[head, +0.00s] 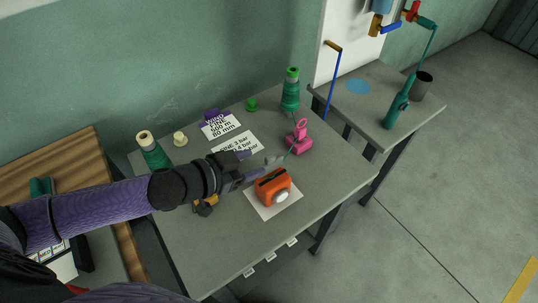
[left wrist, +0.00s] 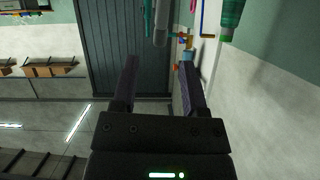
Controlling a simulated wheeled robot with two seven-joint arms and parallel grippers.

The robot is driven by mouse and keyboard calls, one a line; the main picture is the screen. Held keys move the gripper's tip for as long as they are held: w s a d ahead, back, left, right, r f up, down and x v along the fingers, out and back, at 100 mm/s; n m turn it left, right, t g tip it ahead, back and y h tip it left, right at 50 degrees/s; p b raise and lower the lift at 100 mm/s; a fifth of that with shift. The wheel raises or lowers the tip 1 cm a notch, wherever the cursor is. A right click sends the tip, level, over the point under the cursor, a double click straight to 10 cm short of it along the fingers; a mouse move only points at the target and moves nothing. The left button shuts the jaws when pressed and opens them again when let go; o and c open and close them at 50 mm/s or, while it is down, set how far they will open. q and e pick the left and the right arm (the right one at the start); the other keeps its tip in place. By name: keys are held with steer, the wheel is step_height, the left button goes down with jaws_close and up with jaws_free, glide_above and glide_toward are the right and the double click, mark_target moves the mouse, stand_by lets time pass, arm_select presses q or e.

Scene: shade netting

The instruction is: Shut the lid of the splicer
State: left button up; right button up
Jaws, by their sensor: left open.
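A small orange device with a dark top and a pale round knob on its front, which I take to be the splicer (head: 273,190), stands on a white sheet (head: 290,205) on the grey table. I cannot make out clearly how its lid stands. My left gripper (head: 263,164) reaches in from the left and is open and empty, just behind and above the orange device. The gripper hides part of the table behind it. In the left wrist view the two fingers (left wrist: 158,75) are apart with nothing between them; the orange device does not show there. My right gripper is not in view.
A pink tool (head: 299,140) stands just behind the gripper. A small yellow-orange item (head: 206,207) is under my left arm. The table's front right is clear.

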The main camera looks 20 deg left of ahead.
mark_target(266, 159)
arm_select(q)
steer(key=x, duration=0.5)
steer(key=shift+w+d+b, duration=0.1)
steer(key=shift+b, duration=0.2)
jaws_close()
